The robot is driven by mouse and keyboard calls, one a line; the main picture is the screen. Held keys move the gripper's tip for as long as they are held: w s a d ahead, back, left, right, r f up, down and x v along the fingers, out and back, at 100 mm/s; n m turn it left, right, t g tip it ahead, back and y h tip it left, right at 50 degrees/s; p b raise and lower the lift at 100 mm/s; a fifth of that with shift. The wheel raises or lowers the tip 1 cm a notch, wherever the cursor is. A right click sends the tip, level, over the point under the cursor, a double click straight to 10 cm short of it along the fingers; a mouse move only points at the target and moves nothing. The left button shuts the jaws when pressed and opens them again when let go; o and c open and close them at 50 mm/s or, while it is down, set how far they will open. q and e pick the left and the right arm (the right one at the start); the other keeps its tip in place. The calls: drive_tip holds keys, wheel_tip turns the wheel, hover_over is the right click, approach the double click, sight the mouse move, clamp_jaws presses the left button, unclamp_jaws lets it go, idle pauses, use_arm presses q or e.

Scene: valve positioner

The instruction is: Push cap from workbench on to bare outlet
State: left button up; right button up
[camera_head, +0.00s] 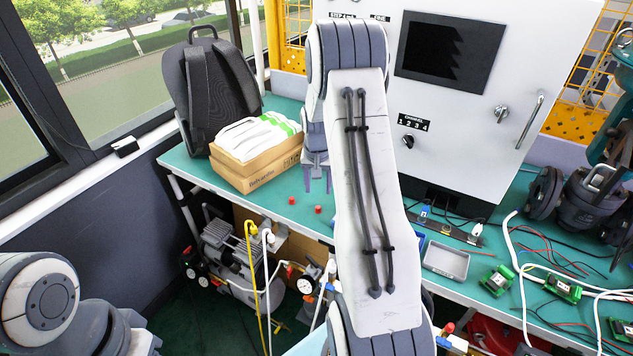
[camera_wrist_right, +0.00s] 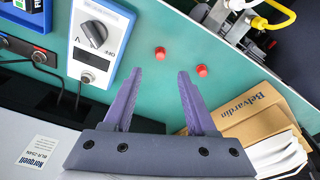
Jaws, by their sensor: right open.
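Two small red caps lie apart on the green workbench (camera_head: 283,221). My right gripper (camera_head: 318,184) is open and empty, fingers down, behind the caps in the head view. In the wrist view its fingertips (camera_wrist_right: 158,74) are apart with nothing between them. A compressor (camera_head: 237,259) with hoses and fittings stands below the bench; I cannot make out a bare outlet. My left gripper is out of view.
Cardboard boxes (camera_head: 254,172) and a backpack (camera_head: 214,85) stand left of the right gripper. A white cabinet (camera_head: 455,115) stands behind my right arm. A grey tray (camera_head: 446,260), green boards and cables lie to the right. The bench around the caps is clear.

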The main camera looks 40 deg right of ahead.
sight(318, 207)
drive_tip(key=f, duration=0.5)
drive_tip(key=f+p, duration=0.1)
drive_tip(key=f, duration=0.2)
drive_tip(key=shift+w+d+f, duration=0.15)
drive_tip(key=shift+w+d, duration=0.15)
drive_tip(key=shift+w, duration=0.05)
clamp_jaws()
idle(1.3)
